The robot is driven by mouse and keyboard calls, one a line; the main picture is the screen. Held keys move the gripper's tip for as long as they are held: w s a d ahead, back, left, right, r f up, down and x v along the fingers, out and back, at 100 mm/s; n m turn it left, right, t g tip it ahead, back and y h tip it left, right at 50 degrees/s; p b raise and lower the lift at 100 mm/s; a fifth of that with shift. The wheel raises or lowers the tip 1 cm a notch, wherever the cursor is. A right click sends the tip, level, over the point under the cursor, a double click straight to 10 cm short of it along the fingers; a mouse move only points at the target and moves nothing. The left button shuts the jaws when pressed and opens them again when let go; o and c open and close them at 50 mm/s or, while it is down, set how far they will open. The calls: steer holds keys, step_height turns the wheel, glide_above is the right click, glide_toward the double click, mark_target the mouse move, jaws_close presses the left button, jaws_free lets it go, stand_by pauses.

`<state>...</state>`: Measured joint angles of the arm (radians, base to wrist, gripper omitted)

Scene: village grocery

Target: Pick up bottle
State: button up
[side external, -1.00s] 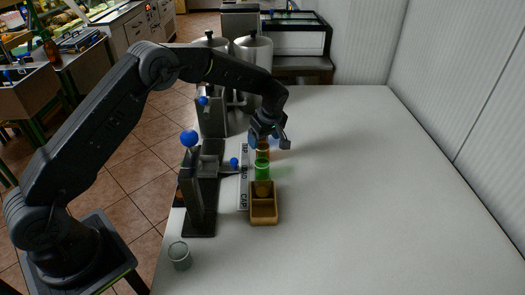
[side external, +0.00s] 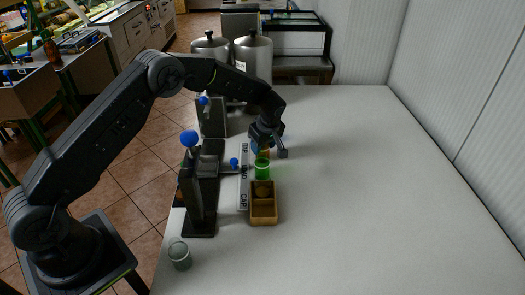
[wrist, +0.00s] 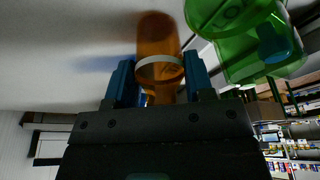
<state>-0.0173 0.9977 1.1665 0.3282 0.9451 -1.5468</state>
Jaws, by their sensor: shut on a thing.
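An amber bottle (wrist: 158,38) with a white band stands out between the two blue fingers of my gripper (wrist: 159,74) in the wrist view. The fingers sit on both sides of it, and my gripper is shut on it. In the side view my gripper (side external: 266,148) is low over the table, just behind a green container (side external: 262,169). The bottle is mostly hidden there by my gripper and the green container. The green container also shows close beside the bottle at the upper right of the wrist view (wrist: 240,45).
A wooden tray (side external: 264,221) stands in front of the green container. A dark stand with blue knobs (side external: 200,205) and a lettered strip (side external: 243,180) are to the left. A small glass (side external: 180,255) stands near the front. The table's right side (side external: 370,200) is clear.

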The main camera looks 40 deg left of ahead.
steer(key=shift+c, duration=0.4)
steer(key=shift+r, duration=0.2)
step_height(320, 180, up, 8)
steer(key=shift+r, duration=0.25)
steer(key=shift+s+a+r, duration=0.45)
steer(key=shift+r, duration=0.15)
steer(key=s+a, duration=0.4)
steer(key=s, duration=0.4)
steer(key=s+a, duration=0.3)
steer(key=s, duration=0.5)
steer(key=shift+m, duration=0.4)
steer(key=shift+d+f+x, duration=0.1)
steer(key=shift+d+x, duration=0.15)
steer(key=shift+x, duration=0.9)
steer(key=shift+d+f+x, duration=0.1)
steer(key=shift+d+x, duration=0.15)
steer(key=shift+x, duration=0.9)
steer(key=shift+d+x, duration=0.3)
steer(key=shift+x, duration=0.8)
steer(key=shift+f, duration=0.45)
